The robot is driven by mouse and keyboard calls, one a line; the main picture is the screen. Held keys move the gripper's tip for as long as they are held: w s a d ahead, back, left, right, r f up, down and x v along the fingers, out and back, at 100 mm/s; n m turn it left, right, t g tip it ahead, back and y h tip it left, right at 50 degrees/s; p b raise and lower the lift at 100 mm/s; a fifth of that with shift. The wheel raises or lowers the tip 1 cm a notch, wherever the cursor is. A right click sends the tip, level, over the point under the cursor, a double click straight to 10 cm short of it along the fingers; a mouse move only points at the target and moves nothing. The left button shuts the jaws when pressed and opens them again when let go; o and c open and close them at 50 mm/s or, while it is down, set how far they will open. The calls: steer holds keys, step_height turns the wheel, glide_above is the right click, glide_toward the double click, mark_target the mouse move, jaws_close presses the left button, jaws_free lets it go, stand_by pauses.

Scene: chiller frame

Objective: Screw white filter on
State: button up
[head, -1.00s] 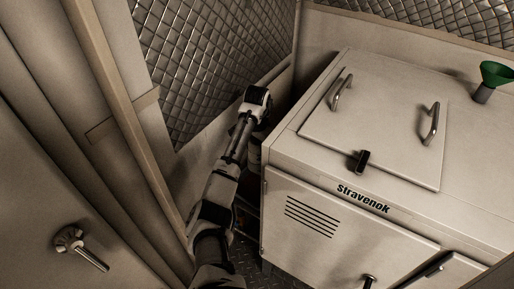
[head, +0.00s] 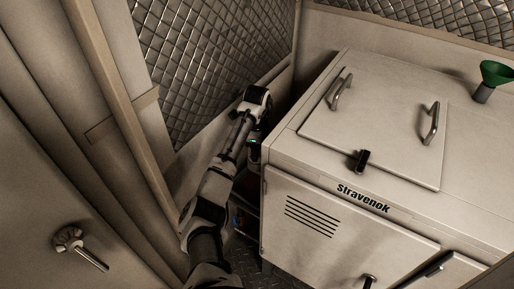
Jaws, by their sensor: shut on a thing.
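My arm reaches into the dark gap between the left wall and the white Stravenok cabinet (head: 345,245). My gripper (head: 254,150) hangs below the wrist, close to the cabinet's left edge, with a small teal light on it. It is shut on the white filter, of which at most a small pale patch shows below the hand in the shadow. The fingertips are mostly hidden by the arm and the dark. I cannot make out the filter's mount or whether the filter touches it.
The cabinet top has a lid with two handles (head: 432,124), a black latch (head: 362,160) and a green funnel (head: 496,74). Quilted metal panelling (head: 205,60) lines the wall beside my arm. The gap is narrow.

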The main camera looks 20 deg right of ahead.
steer(key=o, duration=1)
steer(key=n, duration=1.5)
steer(key=c, duration=1)
